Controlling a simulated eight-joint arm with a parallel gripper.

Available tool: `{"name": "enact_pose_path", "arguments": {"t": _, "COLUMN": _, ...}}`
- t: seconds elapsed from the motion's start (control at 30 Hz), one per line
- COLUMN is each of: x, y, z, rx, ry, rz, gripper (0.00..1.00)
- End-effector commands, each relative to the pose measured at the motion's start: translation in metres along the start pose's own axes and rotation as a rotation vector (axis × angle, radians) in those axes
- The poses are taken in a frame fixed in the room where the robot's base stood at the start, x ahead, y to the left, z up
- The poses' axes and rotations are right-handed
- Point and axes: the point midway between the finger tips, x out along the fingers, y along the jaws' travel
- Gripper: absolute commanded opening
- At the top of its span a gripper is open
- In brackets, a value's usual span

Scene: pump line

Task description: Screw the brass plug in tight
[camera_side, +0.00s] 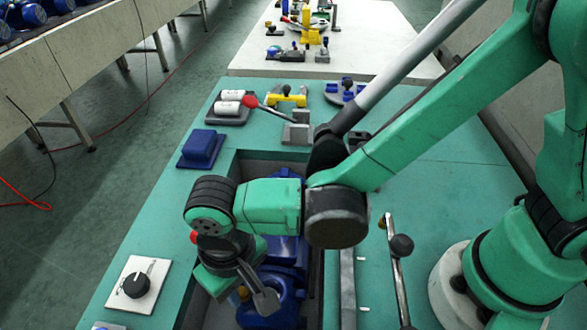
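The blue pump (287,279) sits in a recess of the green bench, below my arm's wrist. My gripper (262,298) points down over the pump's left part, with one grey finger showing. A small brass-coloured piece (243,292) shows beside that finger, low on the pump; it may be the brass plug. The second fingertip is hidden by the gripper body and the pump. I cannot tell whether the fingers are open, shut or touching the brass piece.
A lever with a black ball knob (401,246) stands right of the recess. A white plate with a black knob (136,285) lies at left, and a blue block (201,148) behind it. White rollers (230,106) and a yellow fixture (287,97) stand at the back. The bench's right side is mostly clear.

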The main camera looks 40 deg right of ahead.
Motion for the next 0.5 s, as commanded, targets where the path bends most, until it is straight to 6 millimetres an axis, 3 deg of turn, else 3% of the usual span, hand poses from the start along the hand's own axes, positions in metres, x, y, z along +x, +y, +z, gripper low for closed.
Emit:
{"name": "enact_pose_path", "arguments": {"t": 0.03, "x": 0.0, "y": -0.0001, "z": -0.0002, "rx": -0.001, "ry": 0.001, "rz": 0.0, "gripper": 0.35}}
{"name": "enact_pose_path", "arguments": {"t": 0.07, "x": 0.0, "y": -0.0001, "z": -0.0002, "rx": -0.001, "ry": 0.001, "rz": 0.0, "gripper": 0.42}}
{"name": "enact_pose_path", "arguments": {"t": 0.5, "x": -0.0094, "y": -0.0001, "z": -0.0001, "rx": -0.003, "ry": 0.0, "rz": 0.0, "gripper": 0.42}}
